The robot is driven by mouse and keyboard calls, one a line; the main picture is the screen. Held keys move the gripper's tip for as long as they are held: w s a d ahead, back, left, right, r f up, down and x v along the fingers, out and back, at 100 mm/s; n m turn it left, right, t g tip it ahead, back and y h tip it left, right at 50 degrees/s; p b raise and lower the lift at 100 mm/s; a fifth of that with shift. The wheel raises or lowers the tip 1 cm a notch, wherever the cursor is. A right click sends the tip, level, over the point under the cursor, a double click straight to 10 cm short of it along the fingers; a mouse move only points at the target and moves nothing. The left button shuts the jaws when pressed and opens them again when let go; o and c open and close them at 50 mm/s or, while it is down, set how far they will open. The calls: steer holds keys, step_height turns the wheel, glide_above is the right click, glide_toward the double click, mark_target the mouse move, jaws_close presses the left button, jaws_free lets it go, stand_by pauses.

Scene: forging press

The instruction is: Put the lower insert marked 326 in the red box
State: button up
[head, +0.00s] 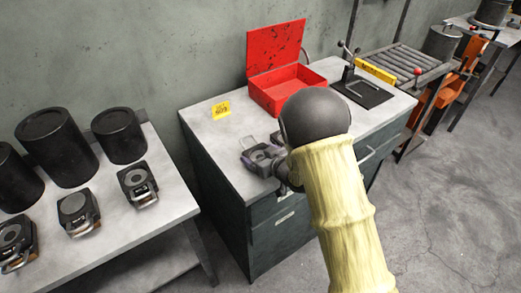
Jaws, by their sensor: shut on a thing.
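The red box (289,85) stands open on the grey cabinet top, its lid raised at the back. My gripper (266,155) is at the front edge of that cabinet top, in front of the box and to its left. It is shut on a dark block with a round pale top (261,156), which looks like an insert. My forearm hides part of the gripper, and no number on the held block can be read. Three similar blocks with metal handles, a left one (15,243), a middle one (77,211) and a right one (138,184), sit on the left table.
Black cylinders (57,146) stand behind the blocks on the left table (120,235). A yellow tag (221,109) lies left of the box. A black plate with a clamp (362,90) is to the box's right. A roller table (405,62) stands farther right.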

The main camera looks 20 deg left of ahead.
steer(key=shift+r, duration=0.2)
steer(key=o, duration=1.6)
steer(key=shift+f, duration=0.25)
steer(key=o, duration=0.4)
steer(key=shift+c, duration=0.2)
steer(key=shift+r, duration=0.1)
steer(key=shift+d+r, duration=0.1)
steer(key=b+v, duration=0.1)
steer(key=v, duration=1.1)
